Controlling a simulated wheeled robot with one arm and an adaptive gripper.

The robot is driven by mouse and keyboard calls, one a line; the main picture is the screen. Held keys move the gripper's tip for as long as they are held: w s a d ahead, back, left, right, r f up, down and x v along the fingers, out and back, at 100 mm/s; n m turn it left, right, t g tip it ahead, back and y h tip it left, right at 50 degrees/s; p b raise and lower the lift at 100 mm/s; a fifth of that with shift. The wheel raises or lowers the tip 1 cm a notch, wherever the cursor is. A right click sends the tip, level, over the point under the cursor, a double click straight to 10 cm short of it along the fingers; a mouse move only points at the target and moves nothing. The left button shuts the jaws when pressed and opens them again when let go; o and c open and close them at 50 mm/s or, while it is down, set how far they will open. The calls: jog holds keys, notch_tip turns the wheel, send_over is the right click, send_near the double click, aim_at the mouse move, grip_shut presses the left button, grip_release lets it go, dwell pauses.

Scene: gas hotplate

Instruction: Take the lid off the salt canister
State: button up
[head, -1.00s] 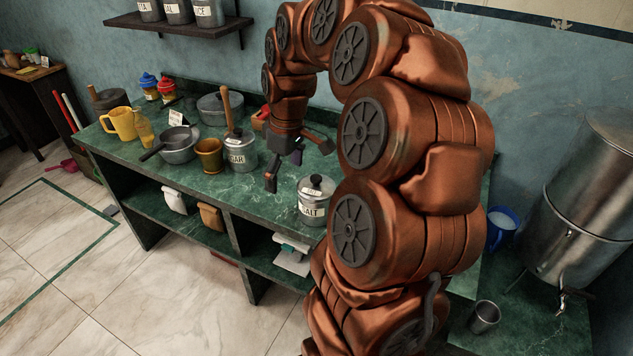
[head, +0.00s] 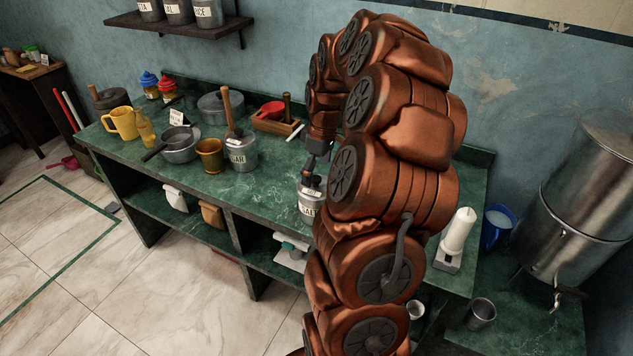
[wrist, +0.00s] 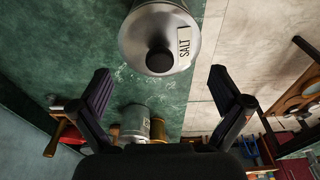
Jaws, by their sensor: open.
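The salt canister (head: 308,212) stands upright on the green counter, partly hidden by my arm. It is grey metal with a pale SALT label. Its lid is on; the wrist view shows the round metal lid (wrist: 145,38) with a black knob (wrist: 160,58) and a SALT tag. My gripper (head: 313,170) is just above the canister in the head view, partly hidden by my arm. In the wrist view my gripper (wrist: 160,75) has its two dark fingers spread wide and empty, with the knob near the line between the fingertips. I cannot tell the exact height gap.
The sugar canister (head: 243,155), a brass mortar (head: 211,155) and a saucepan (head: 178,148) stand left of the salt canister. A wooden tray (head: 275,125) with a red bowl sits behind. The green counter (head: 275,190) is clear just left of the salt canister.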

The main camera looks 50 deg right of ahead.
aim_at(316, 178)
jog(key=shift+w+f+p, duration=0.15)
jog(key=shift+f+p, duration=0.35)
jog(key=shift+f, duration=1.2)
grip_shut()
